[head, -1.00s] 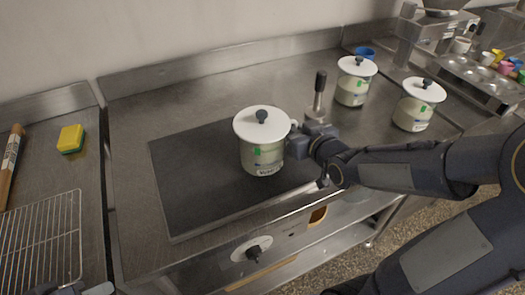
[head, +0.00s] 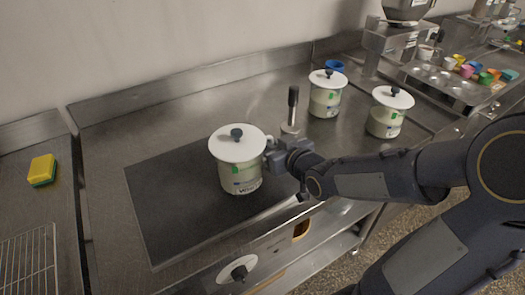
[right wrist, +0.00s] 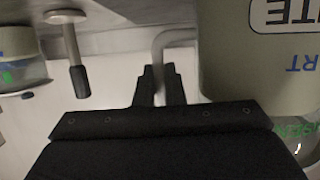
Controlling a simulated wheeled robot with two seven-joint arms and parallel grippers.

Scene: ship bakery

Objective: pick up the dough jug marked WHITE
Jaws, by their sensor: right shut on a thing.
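The dough jug (head: 240,176), pale with a white lid and dark knob, is upright over the dark mat (head: 165,210) in the head view. Its printed word is too small to read there. In the right wrist view the jug (right wrist: 250,75) fills the upper right, and its boxed label shows the letters "ITE". My right gripper (head: 277,157) is at the jug's right side, shut on its handle. The wrist view shows the fingers (right wrist: 158,85) at the pale handle (right wrist: 165,40). I cannot tell whether the jug touches the mat. My left gripper is out of view.
Two similar lidded jugs (head: 325,101) (head: 385,122) stand at the back right, with a blue cup (head: 335,66) behind. A yellow-green sponge (head: 42,170) and wire rack (head: 28,262) are left.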

